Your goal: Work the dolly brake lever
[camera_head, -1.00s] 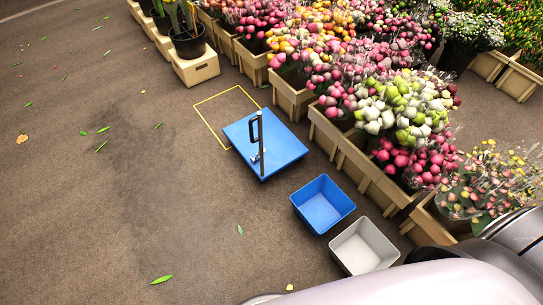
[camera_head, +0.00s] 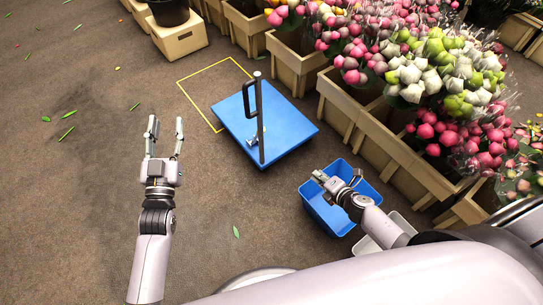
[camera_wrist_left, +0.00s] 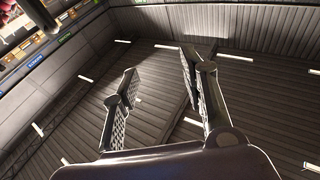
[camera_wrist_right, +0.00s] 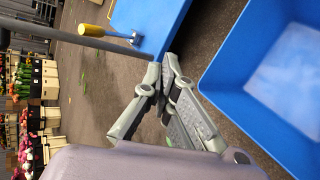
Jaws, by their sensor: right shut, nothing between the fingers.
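The dolly is a flat blue platform (camera_head: 285,137) on the floor with an upright dark handle post (camera_head: 260,115). A small metal lever (camera_head: 257,140) shows low on the post. In the right wrist view it has a yellow grip (camera_wrist_right: 97,32) and a metal end, beside the grey post (camera_wrist_right: 50,33). My right gripper (camera_head: 318,176) is shut and empty over the blue bin, right of and nearer than the dolly. Its fingertips meet in the right wrist view (camera_wrist_right: 167,68), apart from the lever. My left gripper (camera_head: 166,130) is raised, open and empty, left of the dolly.
A blue bin (camera_head: 313,205) and a pale grey bin (camera_head: 402,222) stand close in front of my body. Wooden flower crates (camera_head: 355,110) line the right. A yellow floor outline (camera_head: 190,98) lies behind the dolly. The floor at left is clear except for leaves.

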